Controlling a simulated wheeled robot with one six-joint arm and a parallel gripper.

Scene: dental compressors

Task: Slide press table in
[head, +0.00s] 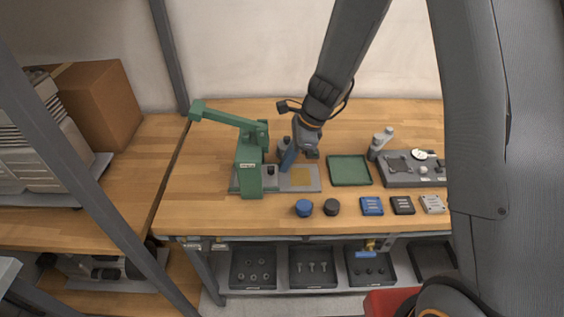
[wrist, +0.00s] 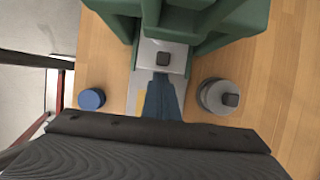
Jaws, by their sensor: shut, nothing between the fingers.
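The green press (head: 250,165) stands at the left of the bench, its lever arm reaching up and left. Its grey table plate (head: 312,184) extends to the right of the press body, with a yellow patch (head: 301,176) on it. A small dark block (head: 271,170) sits on grey metal near the press body; it also shows in the wrist view (wrist: 163,58). My gripper (head: 285,168), with blue fingers, points down over the plate just right of the press. In the wrist view the fingers (wrist: 161,78) are together and empty, close to the block. Whether they touch anything is unclear.
A grey knobbed cylinder (wrist: 219,96) stands behind my gripper. A blue round piece (head: 304,207) and a dark one (head: 331,207) lie in front of the plate. A green tray (head: 349,170) and a grey fixture (head: 410,175) are to the right.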

